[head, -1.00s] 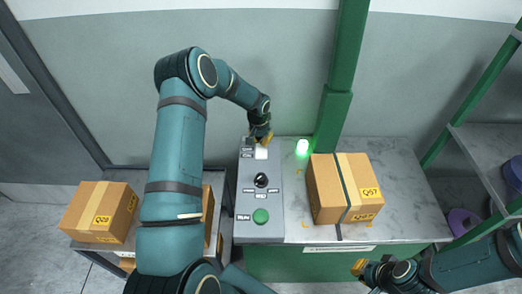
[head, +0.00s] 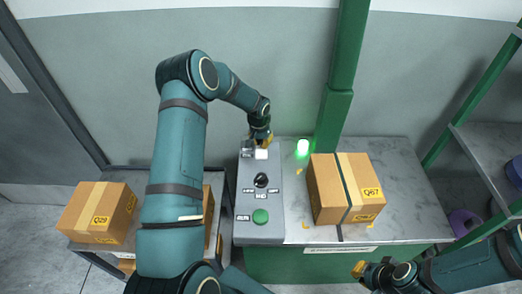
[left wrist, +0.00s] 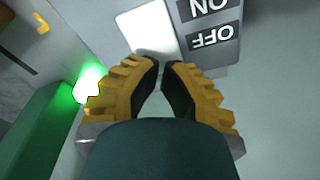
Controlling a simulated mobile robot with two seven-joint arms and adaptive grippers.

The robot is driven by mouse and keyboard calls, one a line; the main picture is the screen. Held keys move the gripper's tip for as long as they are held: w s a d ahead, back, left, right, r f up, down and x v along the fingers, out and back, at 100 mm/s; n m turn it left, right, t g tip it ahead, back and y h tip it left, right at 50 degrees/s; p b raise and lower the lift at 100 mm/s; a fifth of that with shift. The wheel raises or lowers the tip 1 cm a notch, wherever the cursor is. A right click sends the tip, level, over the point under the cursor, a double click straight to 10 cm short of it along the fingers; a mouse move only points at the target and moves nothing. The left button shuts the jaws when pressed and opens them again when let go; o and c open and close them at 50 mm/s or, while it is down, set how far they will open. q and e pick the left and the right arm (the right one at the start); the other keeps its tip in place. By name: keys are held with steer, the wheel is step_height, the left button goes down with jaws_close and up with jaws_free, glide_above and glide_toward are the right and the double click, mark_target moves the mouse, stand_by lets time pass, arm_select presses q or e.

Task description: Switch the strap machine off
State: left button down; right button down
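The strap machine's grey control panel (head: 273,206) stands on the left of the bench. At its far end is a white switch (head: 261,154); in the left wrist view the switch (left wrist: 148,28) is beside plates reading ON and OFF. My left gripper (head: 263,142) is at the far edge of this switch. In the left wrist view its yellow fingers (left wrist: 162,64) are closed together, holding nothing, with tips at the switch's edge; contact cannot be told. The green lamp (head: 302,147) is lit. My right gripper (head: 359,268) is low at right, partly visible.
A strapped carton (head: 325,190) sits on the bench right of the panel. The panel also has a black knob (head: 261,181) and a green button (head: 260,216). Another carton (head: 85,209) is at left. A green post (head: 340,100) rises behind the lamp.

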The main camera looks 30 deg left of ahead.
arm_select(q)
steer(key=shift+f+b, duration=0.6)
steer(key=shift+f, duration=0.2)
stand_by(0.4)
steer(key=shift+s, duration=0.1)
steer(key=shift+r+p, duration=1.7)
steer(key=shift+r, duration=1.85)
